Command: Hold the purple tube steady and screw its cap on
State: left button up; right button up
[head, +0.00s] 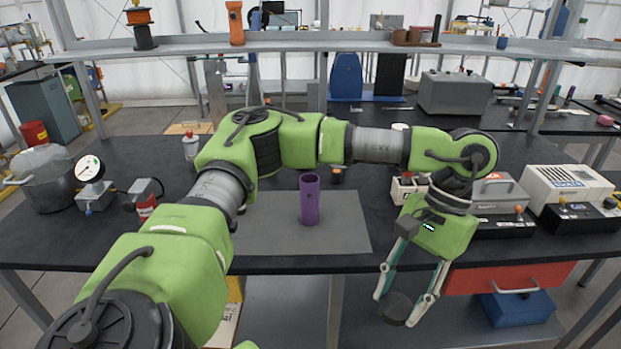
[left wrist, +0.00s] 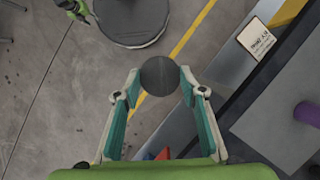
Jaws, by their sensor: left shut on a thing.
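The purple tube (head: 309,200) stands upright on a grey mat (head: 345,235) on the dark table, open end up. A bit of it shows at the right edge of the left wrist view (left wrist: 307,111). My left gripper (head: 396,309) reaches across to the right and hangs in front of the table's front edge. It is shut on a dark grey round cap (left wrist: 160,75), held between its fingertips, well apart from the tube. In the head view the cap (head: 398,309) is low and right of the tube. My right gripper is in neither view.
A pressure gauge (head: 89,169) and a metal pot (head: 43,178) stand at the table's left. Boxy instruments (head: 568,190) stand at the right. A red drawer (head: 510,279) is below the right front edge. The mat around the tube is clear.

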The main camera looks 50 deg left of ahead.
aim_at(309, 193)
jog(key=j+u, duration=0.15)
jog(key=j, duration=2.3)
